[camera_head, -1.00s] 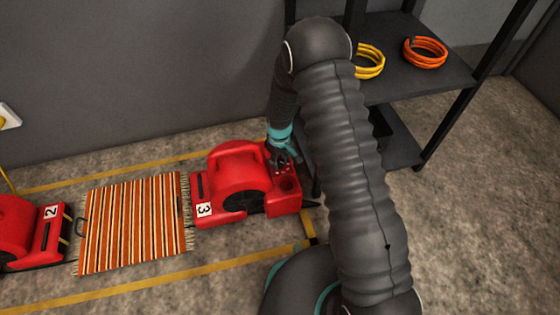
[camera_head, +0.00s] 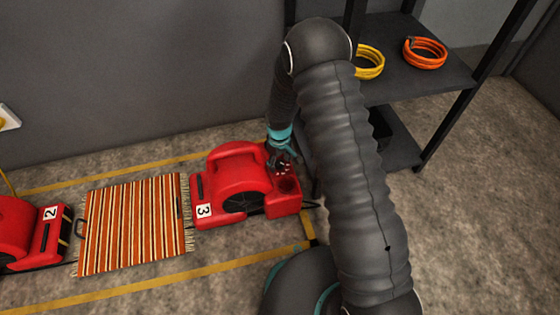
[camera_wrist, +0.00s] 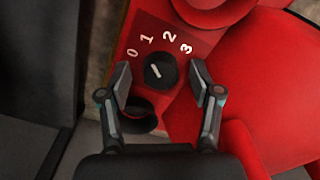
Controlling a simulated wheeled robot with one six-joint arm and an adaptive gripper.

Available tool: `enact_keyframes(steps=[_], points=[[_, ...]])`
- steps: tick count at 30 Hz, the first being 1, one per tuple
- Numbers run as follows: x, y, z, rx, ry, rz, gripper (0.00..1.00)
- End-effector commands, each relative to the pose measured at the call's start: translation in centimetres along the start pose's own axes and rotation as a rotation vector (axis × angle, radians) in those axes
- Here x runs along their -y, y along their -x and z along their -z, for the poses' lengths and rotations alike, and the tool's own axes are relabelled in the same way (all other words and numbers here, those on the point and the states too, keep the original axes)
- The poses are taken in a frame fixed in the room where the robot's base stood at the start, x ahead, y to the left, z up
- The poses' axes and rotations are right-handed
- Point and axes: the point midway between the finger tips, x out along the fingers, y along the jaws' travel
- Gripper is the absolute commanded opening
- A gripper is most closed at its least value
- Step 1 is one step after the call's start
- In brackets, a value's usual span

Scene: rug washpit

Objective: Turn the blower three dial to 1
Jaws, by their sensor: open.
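The red blower three (camera_head: 235,165), labelled 3, sits on the floor right of the striped rug in the head view. Its black dial (camera_wrist: 160,71) shows in the wrist view, with white numbers 0, 1, 2 and 3 arced above it. My gripper (camera_wrist: 160,82) is open, one finger on each side of the dial, with gaps visible between fingers and dial. In the head view my gripper (camera_head: 283,163) is over the blower's right end, where the dial cannot be made out.
A dark round recess (camera_wrist: 137,115) lies below the dial, partly behind the left finger. The striped rug (camera_head: 130,225) and red blower two (camera_head: 20,230) are to the left. A dark shelf (camera_head: 425,75) with yellow and orange coils stands right of the blower, behind my arm.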

Motion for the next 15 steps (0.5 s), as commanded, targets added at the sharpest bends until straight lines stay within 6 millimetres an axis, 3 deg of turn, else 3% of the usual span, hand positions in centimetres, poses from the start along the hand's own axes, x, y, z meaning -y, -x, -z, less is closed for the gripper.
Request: enact_keyframes(steps=[5, 15], points=[[0.0, 1.5, 0.1, -0.003, 0.000, -0.001, 0.64], [-0.1, 8.0, 0.1, -0.004, 0.000, -0.002, 0.64]])
